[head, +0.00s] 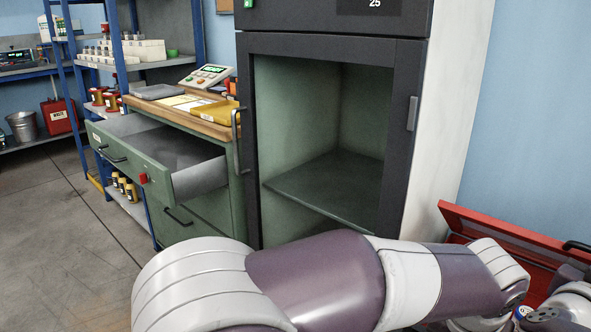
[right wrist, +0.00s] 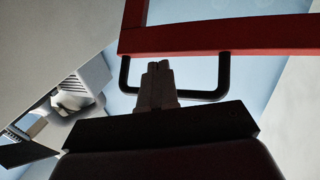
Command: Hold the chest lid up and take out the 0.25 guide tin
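The red chest's lid (head: 510,238) stands raised at the lower right of the head view, with a black handle (head: 577,246) on it. In the right wrist view the lid's red edge (right wrist: 215,37) and black handle (right wrist: 222,75) show up close. My right gripper (right wrist: 158,66) has its fingertips together and overlaps the handle's bar; I cannot tell whether the bar touches the fingers. My left arm crosses the bottom of the head view towards the chest; its gripper is hidden. A small white, blue and red thing (head: 523,312) shows between my arms. The 0.25 guide tin cannot be made out.
A dark cabinet (head: 245,120) with an open, empty compartment stands behind my left arm. A green bench with an open drawer (head: 200,178) and a blue rack (head: 198,30) stand left. The floor (head: 60,240) at left is clear.

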